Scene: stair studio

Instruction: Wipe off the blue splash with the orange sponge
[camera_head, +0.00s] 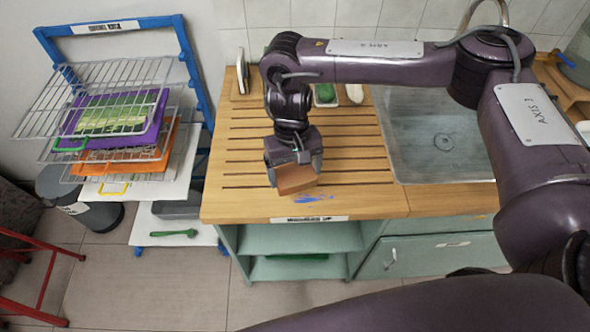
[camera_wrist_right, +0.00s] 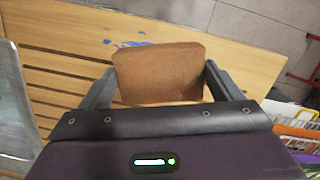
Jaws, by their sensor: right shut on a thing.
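The orange sponge (camera_head: 296,178) is held by my right gripper (camera_head: 292,170) above the wooden counter, near its front edge. In the right wrist view the sponge (camera_wrist_right: 160,73) sits between the two fingers of the right gripper (camera_wrist_right: 160,88). The blue splash (camera_head: 313,198) is a set of small smears on the counter, just in front of the sponge. It also shows beyond the sponge in the right wrist view (camera_wrist_right: 128,43), partly hidden by it. I cannot tell whether the sponge touches the wood. My left gripper is not in view.
A metal sink (camera_head: 435,130) lies to the right in the slatted wooden counter (camera_head: 235,165). A green item (camera_head: 326,94) and a white item (camera_head: 355,93) stand at the back. A blue rack (camera_head: 190,60) with wire shelves stands left. The counter left of the gripper is clear.

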